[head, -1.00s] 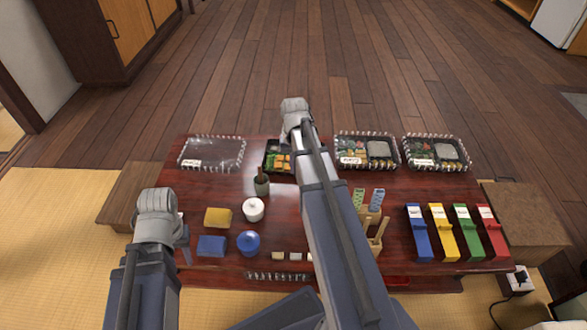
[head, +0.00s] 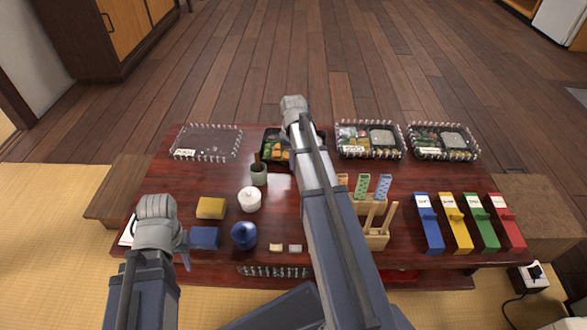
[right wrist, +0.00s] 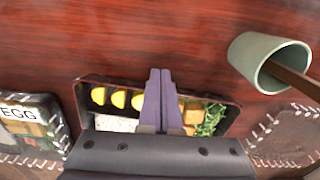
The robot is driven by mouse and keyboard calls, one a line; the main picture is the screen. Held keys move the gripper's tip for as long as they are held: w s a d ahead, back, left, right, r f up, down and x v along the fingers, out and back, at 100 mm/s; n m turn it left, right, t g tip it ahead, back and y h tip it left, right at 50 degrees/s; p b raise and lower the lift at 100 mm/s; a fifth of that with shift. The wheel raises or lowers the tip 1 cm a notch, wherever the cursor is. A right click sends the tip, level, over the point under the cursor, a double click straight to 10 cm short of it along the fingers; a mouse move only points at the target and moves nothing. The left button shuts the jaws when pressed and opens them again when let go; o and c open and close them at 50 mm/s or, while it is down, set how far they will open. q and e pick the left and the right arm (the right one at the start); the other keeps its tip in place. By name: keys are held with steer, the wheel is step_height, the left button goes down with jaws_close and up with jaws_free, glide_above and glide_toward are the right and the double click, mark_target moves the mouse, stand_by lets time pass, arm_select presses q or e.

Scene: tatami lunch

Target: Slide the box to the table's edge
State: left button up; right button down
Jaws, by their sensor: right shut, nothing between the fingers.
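A dark open lunch box (head: 268,139) stands at the far side of the table (head: 300,215), partly hidden by my right arm in the head view. In the right wrist view the lunch box (right wrist: 232,135) holds yellow pieces, white rice, brown cubes and greens. My right gripper (right wrist: 160,72) is shut and empty, its fingers over the middle of the box and reaching its table-side rim; touch cannot be told. It also shows in the head view (head: 293,110). My left gripper (head: 183,255) hangs over the table's near left part, by a blue block (head: 205,238); its jaws are unclear.
Clear lidded trays stand left (head: 206,142) and right (head: 370,140) of the box. A green cup (head: 259,176), white pot (head: 249,200), blue jar (head: 243,235), yellow block (head: 211,208), wooden holders (head: 376,240) and several coloured cases (head: 428,225) occupy the table.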

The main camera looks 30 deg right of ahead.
steer(key=w+d, duration=0.1)
steer(key=w, duration=0.1)
steer(key=w+d, duration=0.2)
steer(key=w, duration=0.1)
steer(key=shift+w+d, duration=0.1)
steer(key=shift+w, duration=0.25)
steer(key=shift+s, duration=0.1)
steer(key=shift+s+a, duration=0.25)
steer(key=shift+s, duration=0.2)
steer(key=s+a, duration=0.1)
steer(key=s, duration=0.2)
steer(key=shift+s+a, duration=0.15)
steer(key=shift+a, duration=0.25)
step_height(320, 180, up, 10)
steer(key=p, duration=1)
steer(key=shift+w+d, duration=0.15)
steer(key=shift+w, duration=0.2)
